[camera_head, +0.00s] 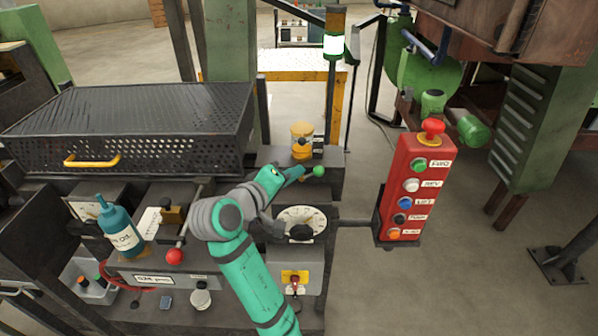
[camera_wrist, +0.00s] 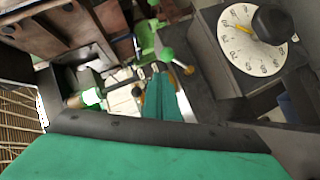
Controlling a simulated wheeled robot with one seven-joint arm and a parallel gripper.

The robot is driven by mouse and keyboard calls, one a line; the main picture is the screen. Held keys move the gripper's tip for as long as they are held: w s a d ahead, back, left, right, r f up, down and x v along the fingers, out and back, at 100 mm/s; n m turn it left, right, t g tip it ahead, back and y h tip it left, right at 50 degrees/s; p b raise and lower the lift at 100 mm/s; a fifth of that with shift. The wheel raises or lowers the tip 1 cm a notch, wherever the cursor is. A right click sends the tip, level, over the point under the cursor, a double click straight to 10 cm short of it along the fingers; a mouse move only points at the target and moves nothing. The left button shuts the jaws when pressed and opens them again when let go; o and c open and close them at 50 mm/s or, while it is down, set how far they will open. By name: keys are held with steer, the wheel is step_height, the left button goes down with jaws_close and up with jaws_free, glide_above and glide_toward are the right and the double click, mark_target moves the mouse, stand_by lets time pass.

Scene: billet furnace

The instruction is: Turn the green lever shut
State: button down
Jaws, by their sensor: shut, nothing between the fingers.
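The green lever shows as a green ball knob (camera_head: 319,171) on the dark ledge right of the arm's end in the head view. The fingers (camera_wrist: 162,82) also show in the wrist view, close to the knob. I cannot tell whether they touch it. The lever's base is partly hidden by my gripper in the head view.
A yellow-topped fitting (camera_head: 302,138) stands just behind the lever. A white dial (camera_head: 301,221) is below my gripper. A red button box (camera_head: 405,190) stands to the right. A red-knobbed lever (camera_head: 175,256) and a teal oil bottle (camera_head: 121,226) are at the left.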

steer(key=c, duration=2.3)
jaws_free()
steer(key=shift+s+a+r, duration=0.15)
steer(key=shift+s+a, duration=0.1)
steer(key=shift+a, duration=0.05)
steer(key=o, duration=0.5)
steer(key=shift+s, duration=0.15)
steer(key=o, duration=0.5)
step_height(320, 180, down, 4)
steer(key=m+y, duration=0.1)
steer(key=m+t+y, duration=0.2)
steer(key=shift+d+f, duration=0.15)
steer(key=shift+f, duration=0.1)
steer(key=m+t+y, duration=0.2)
steer(key=m+t, duration=0.2)
steer(key=m, duration=0.1)
glide_toward(317, 175)
steer(key=w, duration=0.3)
steer(key=w+d, duration=0.1)
steer(key=w, duration=0.5)
steer(key=shift+w+d+r, duration=0.2)
steer(key=shift+d, duration=0.05)
